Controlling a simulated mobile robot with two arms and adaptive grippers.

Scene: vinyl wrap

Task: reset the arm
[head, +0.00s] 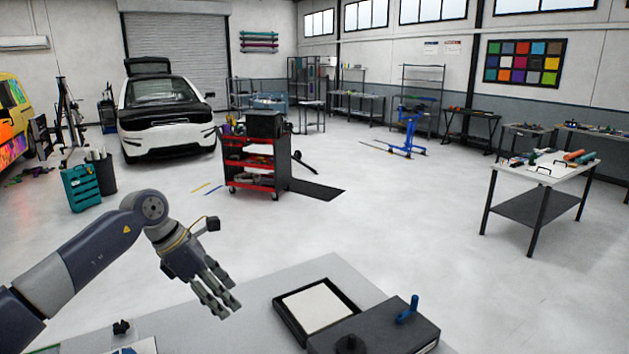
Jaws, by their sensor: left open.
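My left arm comes in from the left in the head view. My left gripper (222,300) is open and empty, with its fingers pointing down and to the right above the grey table (205,330). It is to the left of a black-framed tray (318,307) with a white panel and does not appear to touch it. My right arm and gripper are not in view.
A dark box (375,331) with a blue handle (408,310) stands right of the tray. A small black item (121,327) lies at the table's left. Beyond are a red tool cart (252,165), a white car (165,115), a white worktable (540,172) and open floor.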

